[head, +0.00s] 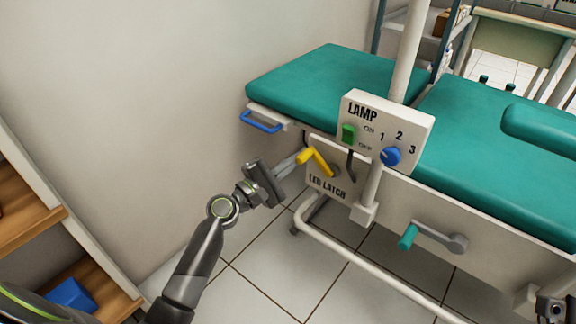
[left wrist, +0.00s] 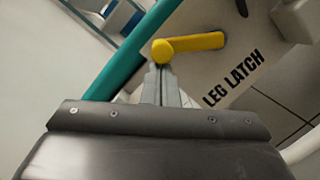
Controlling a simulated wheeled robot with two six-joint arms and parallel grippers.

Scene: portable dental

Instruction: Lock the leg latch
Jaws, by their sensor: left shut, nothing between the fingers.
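The leg latch is a yellow lever (head: 318,163) on a pale plate lettered "LEG LATCH" (head: 328,187), below the dental chair's left end. In the left wrist view the yellow lever (left wrist: 190,45) lies nearly level, with its rounded knob at the left end. My left gripper (head: 302,157) is shut and empty, with its fingertips at the lever's knob end. In the left wrist view its fingertips (left wrist: 162,70) are just below the knob; I cannot tell if they touch it.
Above the latch is a LAMP box (head: 385,130) with a green switch and a blue knob. A blue handle (head: 261,122) sticks out at the green chair's (head: 330,82) left end. A teal-handled crank (head: 432,237) is to the right. Wooden shelves (head: 35,212) stand at left.

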